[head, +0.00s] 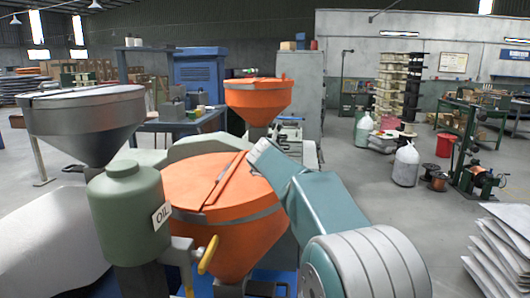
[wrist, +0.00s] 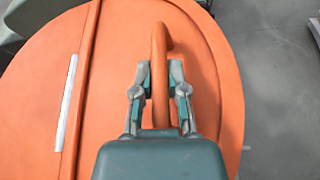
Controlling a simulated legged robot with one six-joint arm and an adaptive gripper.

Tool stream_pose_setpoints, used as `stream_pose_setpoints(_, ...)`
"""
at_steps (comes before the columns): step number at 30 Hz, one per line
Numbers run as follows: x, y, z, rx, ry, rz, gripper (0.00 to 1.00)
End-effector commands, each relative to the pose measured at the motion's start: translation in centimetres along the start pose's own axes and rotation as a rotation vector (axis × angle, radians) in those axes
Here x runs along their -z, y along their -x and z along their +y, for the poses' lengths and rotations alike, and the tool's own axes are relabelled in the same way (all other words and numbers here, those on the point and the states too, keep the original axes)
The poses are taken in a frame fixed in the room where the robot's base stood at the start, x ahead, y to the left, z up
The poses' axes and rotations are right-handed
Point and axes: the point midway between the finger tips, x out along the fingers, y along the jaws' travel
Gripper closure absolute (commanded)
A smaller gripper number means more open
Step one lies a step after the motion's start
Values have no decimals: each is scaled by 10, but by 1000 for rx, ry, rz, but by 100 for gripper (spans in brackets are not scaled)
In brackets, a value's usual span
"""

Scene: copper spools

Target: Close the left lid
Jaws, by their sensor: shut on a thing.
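The near orange hopper (head: 190,185) has an orange top split by a raised bar (wrist: 84,80). In the wrist view, the lid half (wrist: 205,60) right of the bar lies under my gripper and looks flat. It carries a curved orange handle (wrist: 158,45). My gripper (wrist: 160,75) has its two fingers on either side of this handle and is shut on it. The lid half (wrist: 35,100) left of the bar also looks flat. In the head view, my teal arm reaches the right side of the hopper top; the handle and fingertips cannot be made out there.
A green oil tank (head: 125,215) stands front left of the hopper, with a yellow handle (head: 208,255) beside it. A grey metal hopper (head: 85,120) is at the left, and a second orange hopper (head: 258,95) stands behind.

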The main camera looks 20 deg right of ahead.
Motion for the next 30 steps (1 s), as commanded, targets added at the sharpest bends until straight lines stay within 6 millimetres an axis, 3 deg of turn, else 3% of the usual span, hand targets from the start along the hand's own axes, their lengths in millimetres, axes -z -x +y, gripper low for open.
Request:
stream_pose_setpoints(9,16,-6,-9,-6,-14,-1,100)
stream_pose_setpoints(26,19,-7,-10,-5,-13,-1,100)
stream_pose_setpoints(27,19,-7,-10,-5,-13,-1,68)
stream_pose_setpoints(29,19,-7,-10,-5,-13,-1,46)
stream_pose_setpoints(30,19,-7,-10,-5,-13,-1,46)
